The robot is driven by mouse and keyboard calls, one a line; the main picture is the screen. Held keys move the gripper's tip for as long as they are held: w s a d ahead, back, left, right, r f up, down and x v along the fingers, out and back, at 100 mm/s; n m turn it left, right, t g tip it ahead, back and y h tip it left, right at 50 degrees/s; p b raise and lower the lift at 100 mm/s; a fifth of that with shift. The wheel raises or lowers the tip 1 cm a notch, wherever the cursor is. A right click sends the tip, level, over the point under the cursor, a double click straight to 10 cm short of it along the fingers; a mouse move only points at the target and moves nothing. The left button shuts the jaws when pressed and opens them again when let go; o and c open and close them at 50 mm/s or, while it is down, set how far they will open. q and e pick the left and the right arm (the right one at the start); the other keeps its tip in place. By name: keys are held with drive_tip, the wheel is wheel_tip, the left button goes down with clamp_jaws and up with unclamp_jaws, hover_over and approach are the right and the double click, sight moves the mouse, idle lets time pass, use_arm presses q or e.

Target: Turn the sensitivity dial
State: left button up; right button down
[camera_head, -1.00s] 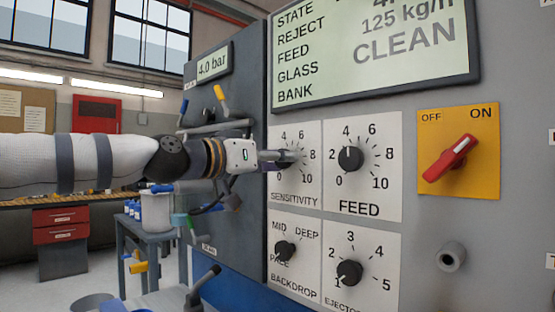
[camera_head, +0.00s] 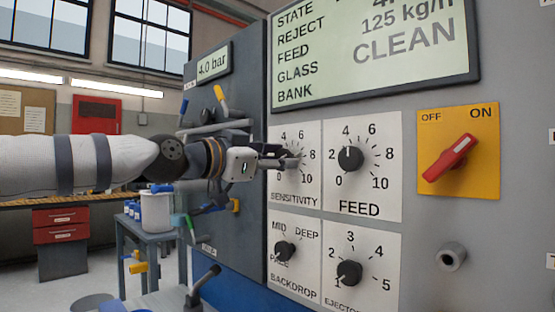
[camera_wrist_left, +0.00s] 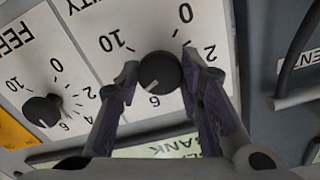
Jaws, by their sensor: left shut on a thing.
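The sensitivity dial (camera_wrist_left: 160,73) is a round black knob with a white mark, on a white scale plate (camera_head: 281,184). In the left wrist view its mark points to the lower left. My left gripper (camera_wrist_left: 159,68) has one finger on each side of the knob and is shut on it. In the head view my left gripper (camera_head: 286,160) reaches the plate from the left, and its fingers hide most of the knob. My right gripper is not in view.
The feed dial (camera_head: 351,158) is just right of the sensitivity plate. The backdrop dial (camera_head: 285,251) and ejector dial (camera_head: 349,273) are below. A red switch (camera_head: 450,158) sits on a yellow plate further right. A display (camera_head: 375,50) is above.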

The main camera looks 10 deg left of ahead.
use_arm(q)
drive_tip(key=o, duration=1.2)
drive_tip(key=shift+c, duration=0.2)
drive_tip(key=v, duration=0.7)
drive_tip(key=shift+s+a, duration=0.15)
drive_tip(key=shift+a, duration=0.05)
drive_tip(key=shift+f, duration=0.1)
